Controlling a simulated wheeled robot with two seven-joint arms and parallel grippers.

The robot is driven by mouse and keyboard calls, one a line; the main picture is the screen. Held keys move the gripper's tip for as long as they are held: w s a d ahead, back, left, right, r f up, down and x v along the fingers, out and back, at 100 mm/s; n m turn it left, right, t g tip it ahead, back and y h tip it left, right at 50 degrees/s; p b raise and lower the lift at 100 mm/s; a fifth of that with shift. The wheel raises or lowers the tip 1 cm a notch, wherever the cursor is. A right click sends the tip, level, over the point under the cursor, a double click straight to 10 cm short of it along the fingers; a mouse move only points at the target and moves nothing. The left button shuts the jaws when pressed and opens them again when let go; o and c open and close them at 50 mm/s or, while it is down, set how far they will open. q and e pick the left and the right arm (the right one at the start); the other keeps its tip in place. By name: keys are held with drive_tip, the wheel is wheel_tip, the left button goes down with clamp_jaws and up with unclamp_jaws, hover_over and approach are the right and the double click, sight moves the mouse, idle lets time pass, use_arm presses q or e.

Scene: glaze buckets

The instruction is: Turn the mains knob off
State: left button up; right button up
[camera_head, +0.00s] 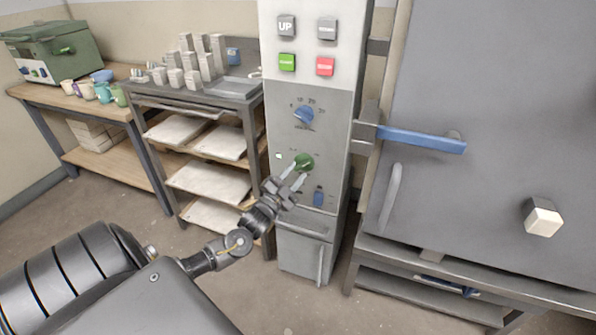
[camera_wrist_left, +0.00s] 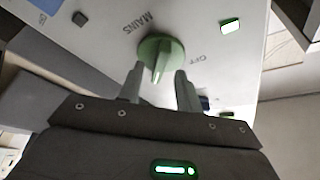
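The mains knob (camera_head: 304,161) is a round green knob with a raised grip bar, low on the grey part of the control panel (camera_head: 340,100). In the left wrist view the knob (camera_wrist_left: 160,52) sits between the words MAINS and OFF. My left gripper (camera_head: 294,174) is right at the knob, coming from below left. In the left wrist view its two fingers (camera_wrist_left: 158,80) are apart, one on each side of the knob's lower part, with a gap between them. I cannot tell whether they touch it. My right gripper is not in view.
A blue knob (camera_head: 303,115) is above the green one and a blue switch (camera_head: 318,197) below it. Square buttons (camera_head: 287,62) are higher up. A grey kiln door (camera_head: 490,110) with a blue handle (camera_head: 422,140) stands to the right. A shelf rack (camera_head: 210,180) is on the left.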

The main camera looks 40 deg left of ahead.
use_arm(q)
drive_tip(key=shift+x, duration=0.95)
clamp_jaws()
